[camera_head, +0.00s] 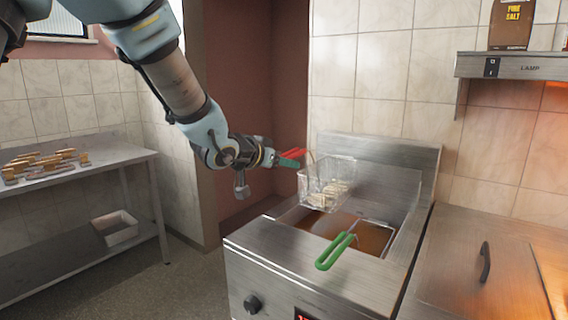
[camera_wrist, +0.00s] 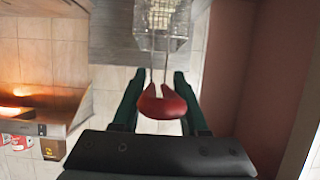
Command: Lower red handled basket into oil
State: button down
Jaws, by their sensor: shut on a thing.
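My gripper (camera_head: 291,158) is shut on the red handle (camera_head: 298,152) of a wire basket (camera_head: 314,187). In the wrist view the red handle (camera_wrist: 163,103) sits between the two dark green fingers of my gripper (camera_wrist: 160,100), and the basket wires (camera_wrist: 158,22) extend beyond it. The basket hangs above the back left part of the fryer, over the oil (camera_head: 362,232), with pale food pieces inside it. It appears clear of the oil. The fryer (camera_head: 262,262) is steel. A green-handled basket (camera_head: 336,251) rests in the fryer, its handle over the front edge.
A steel counter with a black-handled lid (camera_head: 484,262) stands right of the fryer, under a lamp shelf (camera_head: 510,66). A box (camera_head: 511,25) stands on that shelf. At left, a steel table (camera_head: 95,168) holds several brown items. The fryer's backsplash (camera_head: 395,160) rises behind the basket.

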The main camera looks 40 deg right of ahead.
jog(key=shift+r, duration=0.25)
notch_tip(320, 180, up, 4)
jog(key=p, duration=0.4)
jog(key=shift+r, duration=0.25)
jog(key=a, duration=0.2)
jog(key=s+a, duration=0.1)
jog(key=a, duration=0.1)
jog(key=shift+s+a, duration=0.1)
jog(key=shift+a, duration=0.25)
dwell(0.4)
